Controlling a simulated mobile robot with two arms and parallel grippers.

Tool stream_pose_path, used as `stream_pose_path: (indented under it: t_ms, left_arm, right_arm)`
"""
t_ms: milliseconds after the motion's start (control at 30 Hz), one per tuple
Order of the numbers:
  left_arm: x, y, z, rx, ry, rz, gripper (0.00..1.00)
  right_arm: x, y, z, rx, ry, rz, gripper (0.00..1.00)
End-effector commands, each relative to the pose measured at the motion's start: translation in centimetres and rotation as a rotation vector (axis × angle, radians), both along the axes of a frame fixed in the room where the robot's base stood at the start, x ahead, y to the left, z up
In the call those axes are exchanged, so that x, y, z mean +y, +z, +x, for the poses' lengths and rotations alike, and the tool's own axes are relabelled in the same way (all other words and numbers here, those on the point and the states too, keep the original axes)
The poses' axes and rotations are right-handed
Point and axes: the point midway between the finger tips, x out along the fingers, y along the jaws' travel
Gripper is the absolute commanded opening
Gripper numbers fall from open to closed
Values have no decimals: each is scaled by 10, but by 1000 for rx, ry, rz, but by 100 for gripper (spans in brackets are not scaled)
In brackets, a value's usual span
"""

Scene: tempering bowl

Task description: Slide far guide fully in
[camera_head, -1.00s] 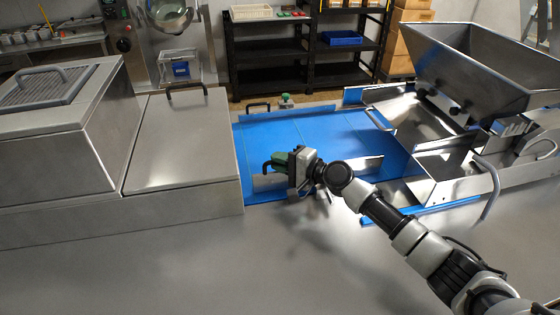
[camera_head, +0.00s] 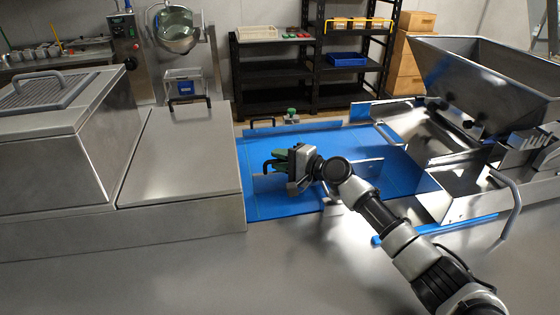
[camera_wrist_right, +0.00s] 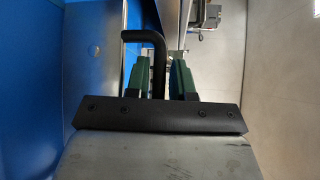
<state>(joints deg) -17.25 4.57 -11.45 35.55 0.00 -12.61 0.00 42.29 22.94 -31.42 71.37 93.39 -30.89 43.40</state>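The far guide (camera_head: 345,112) is a metal rail along the back of the blue belt. The near guide (camera_head: 366,169) is a second metal rail across the belt's nearer half. My right gripper (camera_head: 281,161) is at the near guide's black handle, apart from the far guide. In the right wrist view, its green fingers (camera_wrist_right: 160,77) stand on both sides of the bent black handle (camera_wrist_right: 158,50), with narrow gaps; the fingers look open. My left gripper is not in view.
A steel housing with a handled lid (camera_head: 180,150) closes off the belt's left end. A steel hopper (camera_head: 490,85) stands on the right. Bare blue belt (camera_head: 330,142) lies between the two guides. The steel surface in front is clear.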

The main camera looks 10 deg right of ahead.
Motion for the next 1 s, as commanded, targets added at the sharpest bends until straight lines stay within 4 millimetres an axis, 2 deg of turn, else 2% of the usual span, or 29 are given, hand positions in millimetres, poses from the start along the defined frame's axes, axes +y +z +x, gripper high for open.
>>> stream_pose_path:
  t_ms: [267, 700, 1000]
  left_arm:
    - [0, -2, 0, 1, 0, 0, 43]
    - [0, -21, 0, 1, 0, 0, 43]
    - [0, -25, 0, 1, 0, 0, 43]
  right_arm:
    - [-6, -1, -5, 1, 0, -1, 23]
    - [-62, 7, -62, 1, 0, -4, 23]
    - [-75, 13, -76, 0, 1, -1, 23]
